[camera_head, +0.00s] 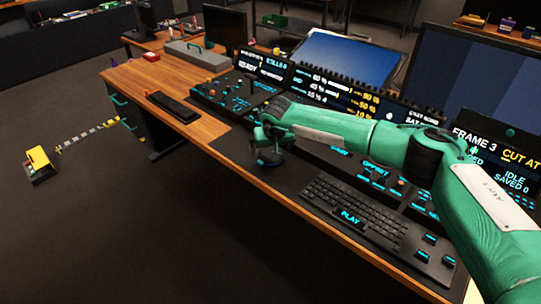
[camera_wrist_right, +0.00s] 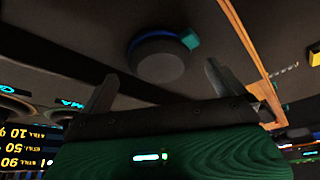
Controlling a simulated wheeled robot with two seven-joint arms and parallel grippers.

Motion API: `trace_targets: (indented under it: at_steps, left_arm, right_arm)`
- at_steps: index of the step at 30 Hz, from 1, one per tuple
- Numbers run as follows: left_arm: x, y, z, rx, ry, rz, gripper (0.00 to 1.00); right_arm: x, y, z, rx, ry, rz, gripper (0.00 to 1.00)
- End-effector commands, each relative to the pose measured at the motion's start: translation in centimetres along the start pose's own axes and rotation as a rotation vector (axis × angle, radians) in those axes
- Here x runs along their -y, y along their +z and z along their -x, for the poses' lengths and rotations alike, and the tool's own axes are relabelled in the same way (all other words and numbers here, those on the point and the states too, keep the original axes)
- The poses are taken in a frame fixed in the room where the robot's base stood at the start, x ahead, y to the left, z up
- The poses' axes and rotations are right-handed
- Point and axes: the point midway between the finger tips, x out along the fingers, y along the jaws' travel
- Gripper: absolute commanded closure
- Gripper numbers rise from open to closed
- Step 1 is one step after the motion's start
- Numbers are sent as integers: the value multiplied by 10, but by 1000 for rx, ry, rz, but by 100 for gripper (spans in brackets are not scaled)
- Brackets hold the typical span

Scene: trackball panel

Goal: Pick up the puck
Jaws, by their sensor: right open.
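The puck (camera_wrist_right: 160,62) is a dark round disc with a blue band and a small teal-green block at its edge. It lies on the dark panel surface in the right wrist view. My right gripper (camera_wrist_right: 160,72) is open, with one finger toward each side of the puck in that view; the puck appears beyond the fingertips, not clasped. In the head view my right gripper (camera_head: 262,137) is over the desk's dark mat, largely hidden by its own wrist. A dark round shape (camera_head: 269,158) shows just below it, probably the puck. My left gripper is not in view.
A black keyboard (camera_head: 352,210) lies to the right on the desk. Control panels (camera_head: 237,92) and lit screens stand behind. A black flat bar (camera_head: 172,106) lies on the wooden desk (camera_head: 133,88) at left. The desk's front edge is close to the gripper.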

Motion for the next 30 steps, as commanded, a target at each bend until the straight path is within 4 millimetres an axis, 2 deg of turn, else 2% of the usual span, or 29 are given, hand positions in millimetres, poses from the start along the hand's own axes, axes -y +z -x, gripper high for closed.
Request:
trace_targets:
  at_steps: [6,15,17,22,24,30]
  left_arm:
    - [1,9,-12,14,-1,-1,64]
    - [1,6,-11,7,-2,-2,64]
    - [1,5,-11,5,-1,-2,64]
    - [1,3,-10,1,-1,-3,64]
    - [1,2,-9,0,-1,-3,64]
    - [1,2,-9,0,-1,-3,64]
  right_arm:
    - [0,0,-26,0,0,-2,0]
    - [0,0,-31,-1,0,0,0]
    - [0,0,-31,-1,0,0,10]
    - [0,0,-30,-1,0,-1,43]
    - [0,0,-30,-2,0,-1,47]
    - [0,-1,-30,-2,0,-1,47]
